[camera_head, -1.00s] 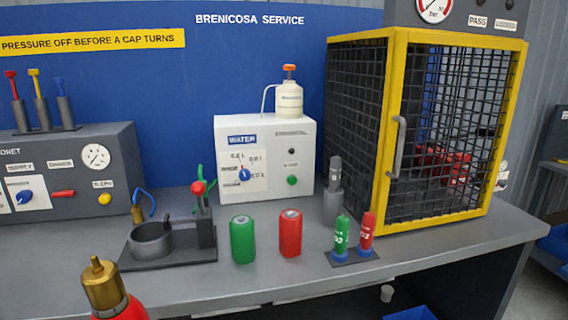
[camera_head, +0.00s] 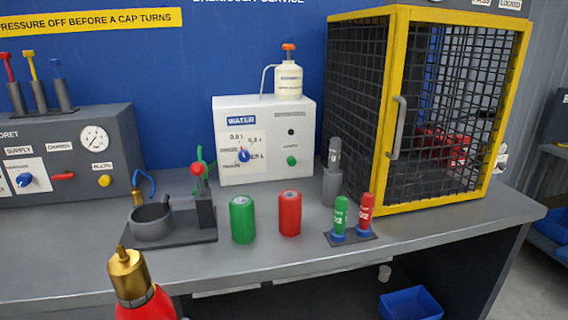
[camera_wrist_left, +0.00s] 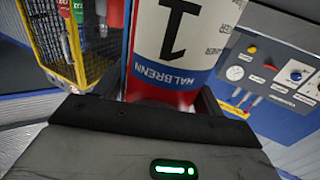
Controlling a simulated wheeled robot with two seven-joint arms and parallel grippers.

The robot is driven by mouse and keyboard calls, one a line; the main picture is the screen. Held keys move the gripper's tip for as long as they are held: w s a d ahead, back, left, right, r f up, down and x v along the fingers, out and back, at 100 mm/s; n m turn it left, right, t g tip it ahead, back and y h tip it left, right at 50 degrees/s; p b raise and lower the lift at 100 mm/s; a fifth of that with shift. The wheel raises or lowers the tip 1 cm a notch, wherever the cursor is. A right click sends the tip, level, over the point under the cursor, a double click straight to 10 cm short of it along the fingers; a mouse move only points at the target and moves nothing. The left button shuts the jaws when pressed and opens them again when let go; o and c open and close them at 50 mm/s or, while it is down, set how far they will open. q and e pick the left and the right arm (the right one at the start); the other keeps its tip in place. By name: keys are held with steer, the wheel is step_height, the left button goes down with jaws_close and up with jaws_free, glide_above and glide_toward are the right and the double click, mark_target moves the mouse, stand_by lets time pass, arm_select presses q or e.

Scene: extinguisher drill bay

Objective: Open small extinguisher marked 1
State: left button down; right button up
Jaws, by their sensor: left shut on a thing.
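The small red extinguisher with a brass top (camera_head: 130,280) shows at the lower left of the head view, in front of the bench. Its lower part is cut off by the frame. In the left wrist view the extinguisher (camera_wrist_left: 175,45) fills the middle, with a white label, a large black 1 and a blue band. My left gripper (camera_wrist_left: 160,98) is shut on its body. Its fingers are mostly hidden behind the dark palm. My right gripper is not in view.
The bench (camera_head: 290,255) holds a round cup fixture (camera_head: 152,225), a green canister (camera_head: 242,220), a red canister (camera_head: 290,213) and two small cartridges on a stand (camera_head: 352,236). The front bench strip is clear.

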arm_select(q)
steer(key=shift+w+d+r+n+y, duration=0.15)
steer(key=shift+d+r+n+y, duration=0.2)
steer(key=shift+y, duration=0.35)
steer(key=shift+w+d+r+n+y, duration=0.1)
steer(key=shift+r+n+y, duration=0.25)
steer(key=shift+n+y, duration=0.3)
steer(key=shift+d, duration=0.1)
